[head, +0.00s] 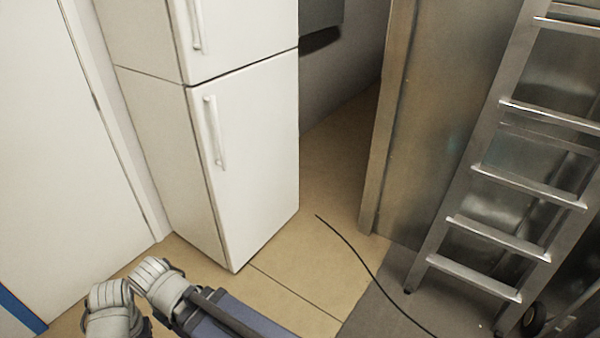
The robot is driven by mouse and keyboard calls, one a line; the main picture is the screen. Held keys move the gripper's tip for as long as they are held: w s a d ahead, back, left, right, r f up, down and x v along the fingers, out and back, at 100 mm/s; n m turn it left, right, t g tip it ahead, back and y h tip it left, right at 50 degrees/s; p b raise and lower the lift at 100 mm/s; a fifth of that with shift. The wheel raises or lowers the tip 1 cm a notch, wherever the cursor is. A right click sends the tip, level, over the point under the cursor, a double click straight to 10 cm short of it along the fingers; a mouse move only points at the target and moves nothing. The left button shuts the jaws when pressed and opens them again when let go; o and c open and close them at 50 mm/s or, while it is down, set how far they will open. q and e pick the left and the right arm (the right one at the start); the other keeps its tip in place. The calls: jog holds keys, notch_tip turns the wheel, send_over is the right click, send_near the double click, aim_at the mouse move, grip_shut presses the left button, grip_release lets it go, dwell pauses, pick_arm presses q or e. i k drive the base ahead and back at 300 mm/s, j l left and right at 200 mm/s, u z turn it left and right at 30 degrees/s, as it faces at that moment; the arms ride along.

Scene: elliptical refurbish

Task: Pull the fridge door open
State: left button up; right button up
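A white two-door fridge (255,150) stands at the upper left of the head view. Its lower door has a vertical white handle (214,132) near the door's left edge. The upper door has a similar handle (197,27), cut off by the top of the picture. Both doors look shut. Parts of my own arm show at the bottom left, in front of the fridge and apart from it. Neither gripper's fingers can be seen.
A metal ladder (505,182) leans at the right by a large metal panel (425,120). A black cable (358,257) lies on the floor. A white door or wall panel (60,140) is at the left. Tan floor (290,275) in front of the fridge is mostly clear.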

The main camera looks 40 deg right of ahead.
aim_at(246, 119)
jog(key=z, duration=1.05)
